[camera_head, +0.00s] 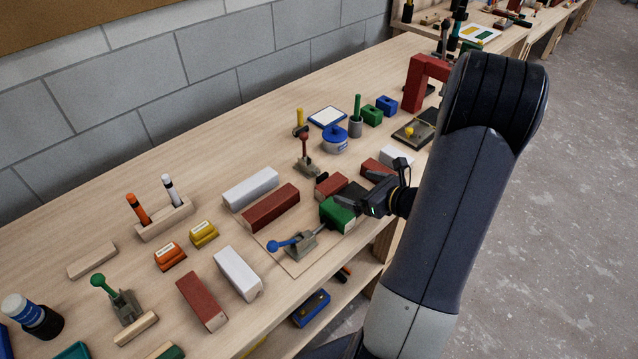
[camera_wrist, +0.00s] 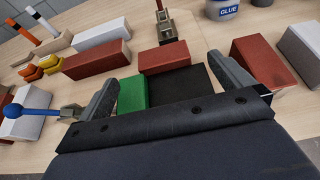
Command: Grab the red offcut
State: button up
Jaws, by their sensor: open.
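A short red block (camera_head: 330,185), likely the red offcut, lies on the bench near a black block and a green block (camera_head: 338,213). In the wrist view the short red block (camera_wrist: 165,58) is ahead, between the lines of the two fingers and beyond their tips. My gripper (camera_head: 363,190) is open and low over the bench's front side, with nothing red between its fingers. In the wrist view the green block (camera_wrist: 132,92) and black block (camera_wrist: 180,86) lie nearer, between the fingers (camera_wrist: 162,72).
Other red blocks lie around: a long one (camera_head: 270,207), one beside the right finger (camera_wrist: 262,60), and one at the front (camera_head: 202,300). A toggle clamp with a blue knob (camera_head: 275,246) stands left of the green block. A red-knobbed clamp (camera_head: 305,158) stands behind the short red block.

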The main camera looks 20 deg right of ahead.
aim_at(328, 180)
jog(key=x, duration=0.5)
jog(key=shift+w+f+p, duration=0.15)
jog(key=shift+w+p, duration=0.15)
jog(key=shift+p, duration=0.1)
jog(key=shift+p+x, duration=0.85)
jog(key=shift+x, duration=1.7)
jog(key=shift+s+f, duration=0.15)
jog(key=shift+f, duration=0.05)
jog(key=c, duration=0.9)
